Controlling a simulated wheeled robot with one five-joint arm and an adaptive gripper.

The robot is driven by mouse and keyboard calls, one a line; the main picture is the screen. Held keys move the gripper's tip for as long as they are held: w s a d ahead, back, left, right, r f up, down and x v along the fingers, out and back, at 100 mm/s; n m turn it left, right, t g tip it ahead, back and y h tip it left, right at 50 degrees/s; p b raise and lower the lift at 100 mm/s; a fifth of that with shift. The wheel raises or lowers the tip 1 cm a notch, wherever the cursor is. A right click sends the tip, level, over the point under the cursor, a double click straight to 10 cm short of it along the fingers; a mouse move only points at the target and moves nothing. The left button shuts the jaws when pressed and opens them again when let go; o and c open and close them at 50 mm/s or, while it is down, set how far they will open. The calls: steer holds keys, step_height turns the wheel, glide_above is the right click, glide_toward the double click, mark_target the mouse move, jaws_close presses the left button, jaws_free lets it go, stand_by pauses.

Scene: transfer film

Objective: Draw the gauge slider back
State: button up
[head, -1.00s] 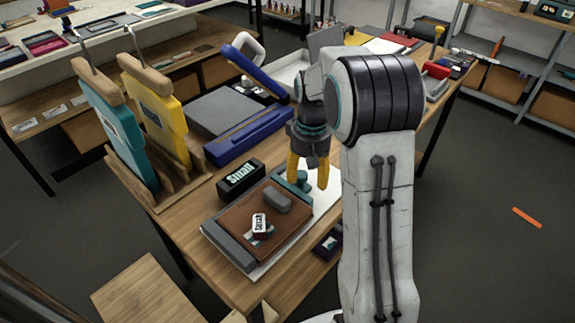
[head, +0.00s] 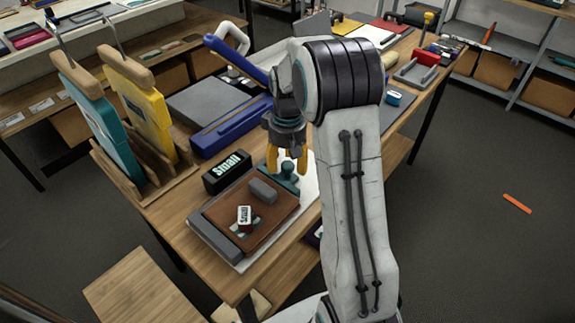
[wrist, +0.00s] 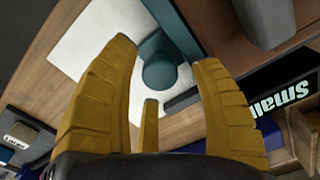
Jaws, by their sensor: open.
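The gauge slider appears to be the teal piece with a rounded knob (head: 288,171), at the far right edge of a brown board (head: 262,222) on the bench. In the wrist view its round teal knob (wrist: 166,70) shows between my fingers, with a teal bar running along the board's edge. My gripper (head: 287,163) has yellow fingers and is open over the knob. In the wrist view the fingers (wrist: 165,57) stand on either side of the knob with gaps. I cannot tell how far above it they are. My arm hides part of the bench on the right.
A black block labelled "Small" (head: 227,172) stands close to the left of the slider. A grey block (head: 263,190) and a small white-labelled piece (head: 244,216) sit on the brown board. A blue lever (head: 236,59) rises behind my gripper. Teal and yellow upright panels stand at left.

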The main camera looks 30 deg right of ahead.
steer(key=shift+f, duration=0.75)
